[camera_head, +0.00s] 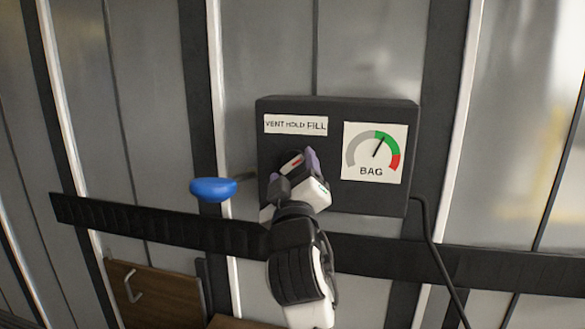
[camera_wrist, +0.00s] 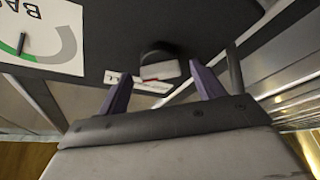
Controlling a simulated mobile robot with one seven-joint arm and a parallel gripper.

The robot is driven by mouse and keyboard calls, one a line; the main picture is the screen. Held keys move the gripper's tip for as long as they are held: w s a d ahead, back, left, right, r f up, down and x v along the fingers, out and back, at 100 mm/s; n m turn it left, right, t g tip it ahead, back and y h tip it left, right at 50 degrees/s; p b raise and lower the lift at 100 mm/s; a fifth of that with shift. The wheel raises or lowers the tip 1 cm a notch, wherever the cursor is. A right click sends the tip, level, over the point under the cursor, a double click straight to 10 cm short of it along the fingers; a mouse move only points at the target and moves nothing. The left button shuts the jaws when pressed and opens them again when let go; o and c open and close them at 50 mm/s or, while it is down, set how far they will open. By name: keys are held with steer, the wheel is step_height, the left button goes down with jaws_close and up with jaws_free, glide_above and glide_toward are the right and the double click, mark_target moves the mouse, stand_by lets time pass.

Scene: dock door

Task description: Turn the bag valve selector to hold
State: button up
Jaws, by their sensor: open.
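The bag valve box (camera_head: 335,108) is a dark panel on the wall with a white label (camera_head: 296,125) reading VENT HOLD FILL. The selector (camera_head: 293,160) is below the label, mostly hidden by my gripper; a pale piece with a red mark shows. In the wrist view the selector (camera_wrist: 160,69) is a dark knob with a pale face, seen between and beyond the purple fingertips. My gripper (camera_head: 298,171) is open, facing the panel; in the wrist view its fingers (camera_wrist: 160,78) are spread apart. I cannot tell which label word the selector points to.
A BAG gauge (camera_head: 373,168) is on the box's right, its needle in the green zone. A blue knob (camera_head: 213,188) on a rod sticks out left of the box. A black strap (camera_head: 150,221) crosses behind, and a cable (camera_head: 428,240) hangs at the right.

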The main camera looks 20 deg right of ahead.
steer(key=c, duration=1)
steer(key=shift+n, duration=0.5)
steer(key=n+y, duration=0.1)
steer(key=n, duration=0.1)
steer(key=n+y, duration=0.1)
steer(key=n, duration=0.1)
steer(key=shift+s+d+r+g, duration=0.1)
steer(key=shift+d+r+g, duration=0.1)
steer(key=shift+g, duration=0.2)
steer(key=n+g, duration=0.1)
steer(key=n, duration=0.2)
steer(key=n+y, duration=0.1)
steer(key=n, duration=0.1)
steer(key=shift+r+n+g, duration=0.15)
steer(key=shift+n+g, duration=0.25)
steer(key=o, duration=1)
